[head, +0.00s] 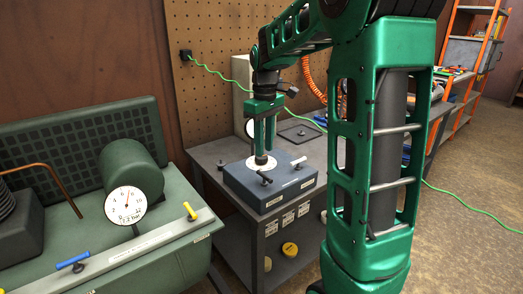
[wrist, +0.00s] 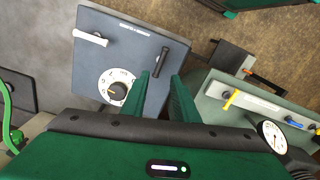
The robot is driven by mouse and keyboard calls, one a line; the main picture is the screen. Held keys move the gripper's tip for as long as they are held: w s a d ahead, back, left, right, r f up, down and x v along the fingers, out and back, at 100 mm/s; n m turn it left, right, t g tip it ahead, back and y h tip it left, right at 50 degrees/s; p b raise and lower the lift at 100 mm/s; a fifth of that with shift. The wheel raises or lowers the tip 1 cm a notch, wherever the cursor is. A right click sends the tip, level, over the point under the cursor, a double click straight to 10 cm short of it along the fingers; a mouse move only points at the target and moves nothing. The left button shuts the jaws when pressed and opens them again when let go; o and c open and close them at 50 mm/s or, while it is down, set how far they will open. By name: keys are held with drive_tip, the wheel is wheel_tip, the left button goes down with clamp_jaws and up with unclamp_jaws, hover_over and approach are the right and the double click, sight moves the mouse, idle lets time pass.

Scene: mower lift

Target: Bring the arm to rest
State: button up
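My gripper (head: 263,150) points straight down over a blue-grey box (head: 240,184) in the head view. My green arm is bent and reaches across the right half of the head view.
Two small levers (head: 298,161) (head: 265,178) stick up from the box, which stands on a grey bench (head: 211,151). A green compressor (head: 133,173) with a round gauge (head: 126,205), a yellow lever and a blue lever stands at left. A pegboard (head: 206,90) is behind.

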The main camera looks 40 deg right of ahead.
idle(0.4)
drive_tip(key=s+a+f+m, duration=0.1)
drive_tip(key=s+f+m, duration=0.1)
drive_tip(key=s, duration=0.7)
drive_tip(key=s+a+f+m, duration=0.1)
drive_tip(key=s+m, duration=0.3)
drive_tip(key=s, duration=0.6)
drive_tip(key=s+a+f+m, duration=0.1)
drive_tip(key=s+f+m, duration=0.2)
drive_tip(key=s, duration=0.6)
drive_tip(key=shift+s+a+f, duration=0.35)
drive_tip(key=shift+s+f, duration=0.05)
drive_tip(key=shift+f, duration=0.1)
